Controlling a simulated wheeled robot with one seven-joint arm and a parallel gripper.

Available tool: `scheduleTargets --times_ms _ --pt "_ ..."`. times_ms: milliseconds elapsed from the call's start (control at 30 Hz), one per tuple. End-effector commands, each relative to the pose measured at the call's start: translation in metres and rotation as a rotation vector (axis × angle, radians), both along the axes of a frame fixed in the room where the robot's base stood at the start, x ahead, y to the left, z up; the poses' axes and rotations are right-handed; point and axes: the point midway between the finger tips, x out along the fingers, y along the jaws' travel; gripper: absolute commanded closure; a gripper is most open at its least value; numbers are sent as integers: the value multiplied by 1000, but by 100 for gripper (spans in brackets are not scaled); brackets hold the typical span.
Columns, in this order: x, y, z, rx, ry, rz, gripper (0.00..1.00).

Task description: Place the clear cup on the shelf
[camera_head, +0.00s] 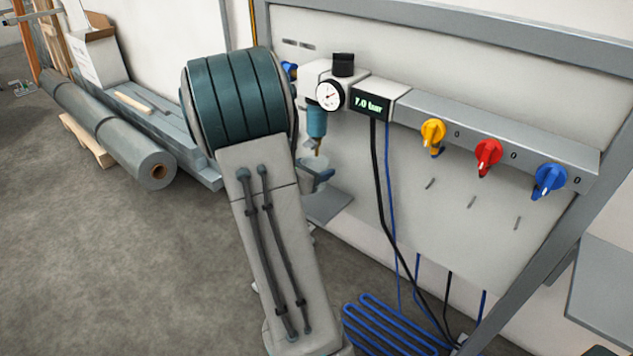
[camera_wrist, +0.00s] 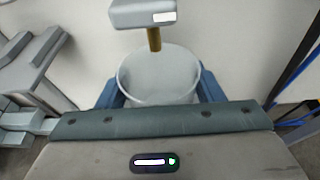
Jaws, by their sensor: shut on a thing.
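The clear cup (camera_wrist: 158,82) shows in the wrist view as a translucent round vessel. My gripper (camera_wrist: 160,98) is shut on it, with one blue finger on each side. The brown drain tube (camera_wrist: 154,40) of the regulator unit hangs over the cup's mouth; whether it reaches inside I cannot tell. In the head view my gripper (camera_head: 316,176) is just below the teal filter bowl (camera_head: 316,122), partly hidden by my arm. A small grey plate, possibly the shelf (camera_head: 330,207), juts out below the gripper, partly hidden.
The panel carries a pressure gauge (camera_head: 330,95), a 1.0 bar display (camera_head: 370,101) and yellow, red (camera_head: 488,152) and blue knobs. Black and blue hoses (camera_head: 388,200) hang right of the gripper. A grey roll (camera_head: 110,130) lies at left. The floor at lower left is clear.

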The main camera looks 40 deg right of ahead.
Motion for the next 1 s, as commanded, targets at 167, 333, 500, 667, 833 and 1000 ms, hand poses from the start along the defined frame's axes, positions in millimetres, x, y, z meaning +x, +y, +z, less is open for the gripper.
scheduleTargets --times_ms 167,333,500,667,833,1000 --pt "1 -9 -4 0 1 -1 65" --pt "1 -9 -28 1 4 1 65" --pt "1 -8 -36 0 1 1 65" --pt "1 -8 -35 0 1 1 65" --pt "1 -8 -39 0 1 0 34" --pt "1 -8 -38 0 1 0 17"
